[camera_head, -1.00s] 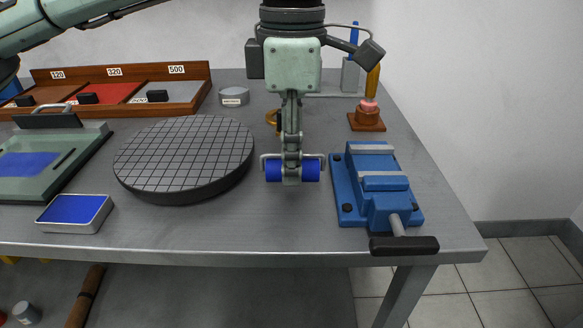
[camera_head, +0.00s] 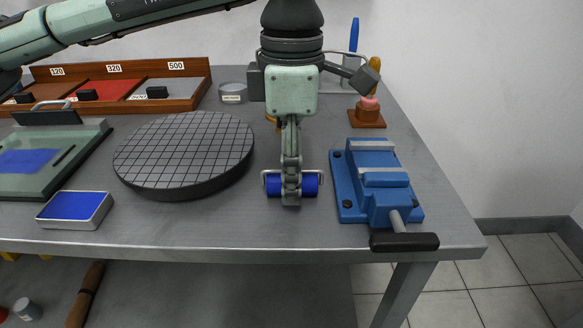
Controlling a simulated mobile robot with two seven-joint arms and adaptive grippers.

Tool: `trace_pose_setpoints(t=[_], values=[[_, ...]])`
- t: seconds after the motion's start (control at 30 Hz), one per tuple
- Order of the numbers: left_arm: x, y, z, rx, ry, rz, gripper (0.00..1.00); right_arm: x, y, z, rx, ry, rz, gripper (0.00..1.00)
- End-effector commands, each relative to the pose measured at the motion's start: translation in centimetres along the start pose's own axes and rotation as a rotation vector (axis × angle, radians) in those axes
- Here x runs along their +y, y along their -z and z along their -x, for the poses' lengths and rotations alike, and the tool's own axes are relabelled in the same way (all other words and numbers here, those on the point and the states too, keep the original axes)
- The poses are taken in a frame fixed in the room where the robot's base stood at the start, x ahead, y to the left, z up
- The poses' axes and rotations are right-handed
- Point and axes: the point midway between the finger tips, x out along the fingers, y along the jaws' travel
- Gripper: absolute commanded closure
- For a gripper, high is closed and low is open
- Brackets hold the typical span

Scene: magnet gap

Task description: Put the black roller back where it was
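My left gripper (camera_head: 291,190) points down over the bench, between the round grid plate and the blue vise. Its fingers are closed at the middle of a roller (camera_head: 309,185) with a metal side frame. The roller looks blue here, not black, and its middle is hidden behind the fingers. I cannot tell whether it touches the bench or hangs just above it. A glass slab (camera_head: 88,150) with a blue patch lies at the left. My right gripper is not in view.
The dark round grid plate (camera_head: 185,150) is left of the roller, the blue vise (camera_head: 375,185) close on its right. A blue pad in a tin (camera_head: 76,207) lies front left. A wooden rack (camera_head: 190,92) stands behind. The bench's front middle is clear.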

Motion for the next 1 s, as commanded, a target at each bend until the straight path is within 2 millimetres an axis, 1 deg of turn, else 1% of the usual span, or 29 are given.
trace_pose_setpoints(t=[0.1,0.23,0.27,0.3,0.33,0.47,0.5,0.7,0.83,1.0], values=[[0.0,0.0,0.0,0.000,0.000,0.000,0.53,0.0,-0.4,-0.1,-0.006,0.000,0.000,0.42],[0.0,0.0,0.3,0.000,0.000,0.000,0.53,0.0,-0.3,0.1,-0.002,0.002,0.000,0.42],[0.0,0.0,0.5,0.000,0.000,0.000,0.53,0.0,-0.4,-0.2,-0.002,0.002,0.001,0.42],[0.0,0.0,0.8,-0.001,-0.002,0.000,0.53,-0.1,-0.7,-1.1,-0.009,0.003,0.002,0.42],[0.1,-0.1,1.2,-0.001,-0.003,0.001,0.53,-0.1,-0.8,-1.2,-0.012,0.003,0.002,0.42],[0.1,-0.1,3.9,-0.002,-0.003,0.000,0.53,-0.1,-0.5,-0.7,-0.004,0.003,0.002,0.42],[0.1,-0.1,4.8,-0.001,-0.004,0.001,0.53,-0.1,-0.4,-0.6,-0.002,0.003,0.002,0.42],[0.0,-0.1,9.1,0.000,-0.002,0.000,0.53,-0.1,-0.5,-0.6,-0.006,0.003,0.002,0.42],[0.0,-0.1,11.0,0.000,-0.001,-0.001,0.53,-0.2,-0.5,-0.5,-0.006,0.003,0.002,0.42],[0.0,0.0,12.2,0.002,0.000,-0.002,0.53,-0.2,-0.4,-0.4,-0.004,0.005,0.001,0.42]])
